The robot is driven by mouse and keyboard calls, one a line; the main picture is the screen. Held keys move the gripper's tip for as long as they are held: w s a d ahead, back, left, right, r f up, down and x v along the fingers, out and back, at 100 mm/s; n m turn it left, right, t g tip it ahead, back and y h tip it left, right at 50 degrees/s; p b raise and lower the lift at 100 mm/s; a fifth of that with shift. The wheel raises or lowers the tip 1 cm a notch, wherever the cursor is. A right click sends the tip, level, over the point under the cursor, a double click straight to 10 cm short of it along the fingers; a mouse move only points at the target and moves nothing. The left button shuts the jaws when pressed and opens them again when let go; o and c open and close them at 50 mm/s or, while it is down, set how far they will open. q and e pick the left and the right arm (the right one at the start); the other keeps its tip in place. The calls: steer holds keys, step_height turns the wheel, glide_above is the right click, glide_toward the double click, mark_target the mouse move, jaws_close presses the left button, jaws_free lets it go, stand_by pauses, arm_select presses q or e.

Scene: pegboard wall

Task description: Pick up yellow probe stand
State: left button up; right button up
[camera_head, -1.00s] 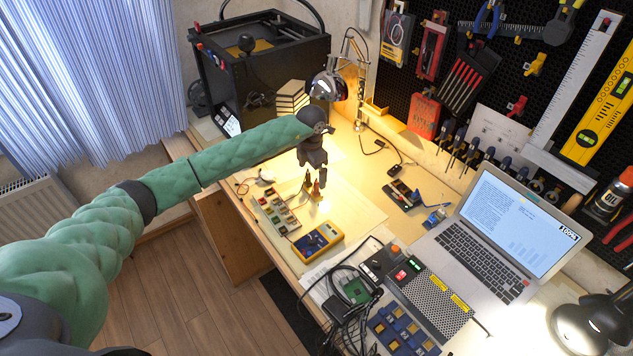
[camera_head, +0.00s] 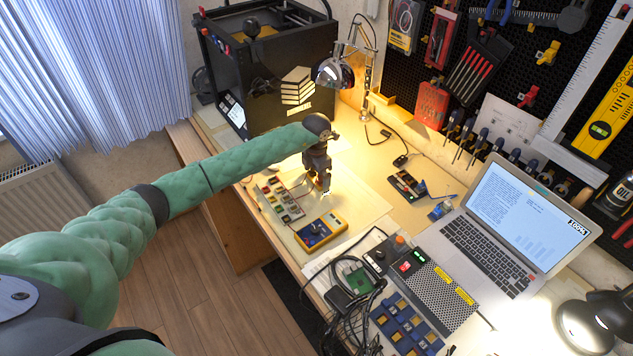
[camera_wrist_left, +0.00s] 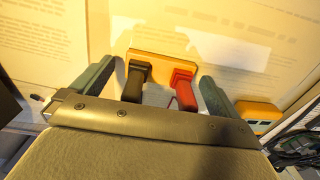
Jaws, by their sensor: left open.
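The yellow probe stand (camera_wrist_left: 160,65) shows in the left wrist view, just ahead of my left gripper. A black probe (camera_wrist_left: 135,82) and a red probe (camera_wrist_left: 183,88) stand in it. My left gripper (camera_wrist_left: 152,88) is open, with one finger on each side of the two probes. In the head view my left gripper (camera_head: 322,186) points down over the stand on the workbench and mostly hides it. I cannot tell whether the fingers touch anything. My right gripper is not in view.
A yellow multimeter (camera_head: 321,231) lies close to the left gripper, with a component box (camera_head: 281,198) to its left. A desk lamp (camera_head: 336,72) and black printer (camera_head: 262,75) stand behind. A laptop (camera_head: 484,243) and cables (camera_head: 352,305) are to the right.

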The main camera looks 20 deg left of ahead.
mark_target(316, 179)
arm_select(q)
steer(key=c, duration=1.1)
steer(key=shift+r, duration=0.1)
steer(key=shift+r, duration=0.55)
step_height(316, 179, up, 3)
steer(key=shift+f+p, duration=0.2)
steer(key=shift+p, duration=0.35)
steer(key=shift+d+r, duration=0.25)
steer(key=shift+r, duration=0.05)
steer(key=s+d+r, duration=0.1)
steer(key=d+r, duration=0.1)
steer(key=d, duration=0.1)
steer(key=s+d+r+p, duration=0.1)
steer(key=d+r, duration=0.1)
steer(key=d, duration=0.2)
steer(key=s+d+r, duration=0.1)
steer(key=d+r, duration=0.1)
steer(key=d, duration=0.1)
steer(key=shift+s+d+r+p, duration=0.1)
steer(key=shift+d+r+p, duration=0.2)
steer(key=shift+d, duration=0.05)
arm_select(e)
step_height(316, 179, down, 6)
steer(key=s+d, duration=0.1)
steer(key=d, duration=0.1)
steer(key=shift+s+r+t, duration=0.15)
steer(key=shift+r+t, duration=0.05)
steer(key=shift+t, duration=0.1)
